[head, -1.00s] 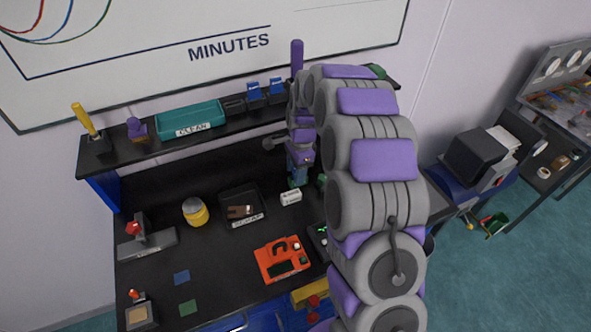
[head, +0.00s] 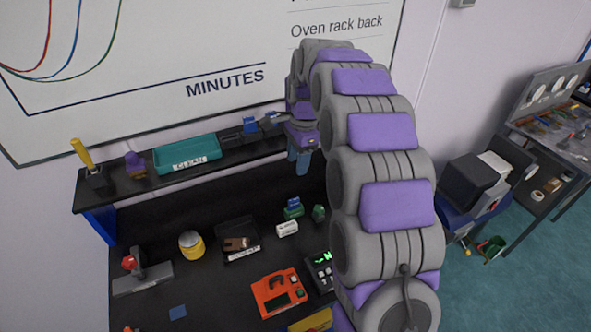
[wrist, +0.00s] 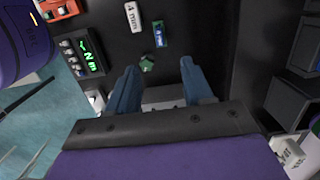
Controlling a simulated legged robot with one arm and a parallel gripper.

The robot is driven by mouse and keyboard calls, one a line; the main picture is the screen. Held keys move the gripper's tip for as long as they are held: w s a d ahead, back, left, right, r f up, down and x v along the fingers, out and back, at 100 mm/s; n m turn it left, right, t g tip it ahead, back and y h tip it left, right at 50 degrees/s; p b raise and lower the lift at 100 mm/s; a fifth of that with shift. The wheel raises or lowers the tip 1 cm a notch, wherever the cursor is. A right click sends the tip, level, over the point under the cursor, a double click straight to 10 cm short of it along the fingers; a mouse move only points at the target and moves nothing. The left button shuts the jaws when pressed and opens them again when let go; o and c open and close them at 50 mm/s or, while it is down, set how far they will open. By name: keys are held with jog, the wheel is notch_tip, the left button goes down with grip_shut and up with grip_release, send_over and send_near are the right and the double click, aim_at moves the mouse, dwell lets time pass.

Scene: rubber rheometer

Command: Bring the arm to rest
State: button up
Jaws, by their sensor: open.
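My arm rises on the right of the head view and arches over toward the shelf. My gripper (head: 299,160) hangs fingers down at the front edge of the shelf, above the black bench. In the wrist view its two blue fingers (wrist: 158,90) are spread apart with nothing between them. A small green piece (wrist: 147,64) lies on the bench beyond the fingertips, apart from them. A white labelled block (head: 287,229) and a green and blue item (head: 293,208) stand on the bench below the gripper.
The shelf (head: 232,151) carries a teal CLEAN tray (head: 187,155) and blue items. The bench holds a yellow jar (head: 191,245), a dark tray (head: 237,238), an orange device (head: 278,293) and a keypad device (head: 320,270). A grey machine (head: 470,183) stands at right.

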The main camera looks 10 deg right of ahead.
jog(key=shift+r, duration=0.3)
jog(key=shift+s, duration=0.15)
jog(key=s+a+r+n+b, duration=0.2)
jog(key=s+n, duration=0.5)
jog(key=s, duration=1.1)
jog(key=s+f+n+b, duration=0.1)
jog(key=s+f+n, duration=0.2)
jog(key=s, duration=0.8)
jog(key=s+f+n+g+h+b, duration=0.1)
jog(key=s+f+n, duration=0.3)
jog(key=s, duration=0.8)
jog(key=shift+s+d+f+n+g+b, duration=0.15)
jog(key=shift+d+n+g+b, duration=0.2)
jog(key=shift+n, duration=0.55)
